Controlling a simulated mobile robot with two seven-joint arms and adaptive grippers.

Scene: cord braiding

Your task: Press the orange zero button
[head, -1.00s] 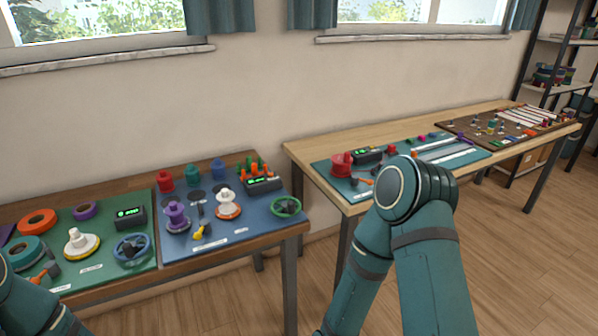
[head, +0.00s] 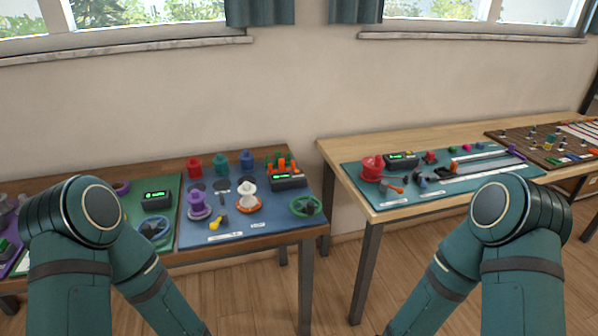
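I cannot make out an orange zero button for certain. Small black boxes with green displays stand on the boards: one on the green board (head: 157,199), one on the blue board (head: 288,181) and one on the teal board (head: 401,160). Any buttons on them are too small to tell. Orange pieces (head: 283,162) stand just behind the blue board's box. A small orange-ended part (head: 396,189) lies on the teal board. Both my arms show only bent, teal links at the lower left and lower right; neither gripper is in view.
The dark wooden table (head: 318,231) at left holds the green and blue boards, with spools and a green handwheel (head: 305,206). The lighter table (head: 335,150) at right holds the teal board and a brown board (head: 505,138). Open floor (head: 345,270) lies between the tables.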

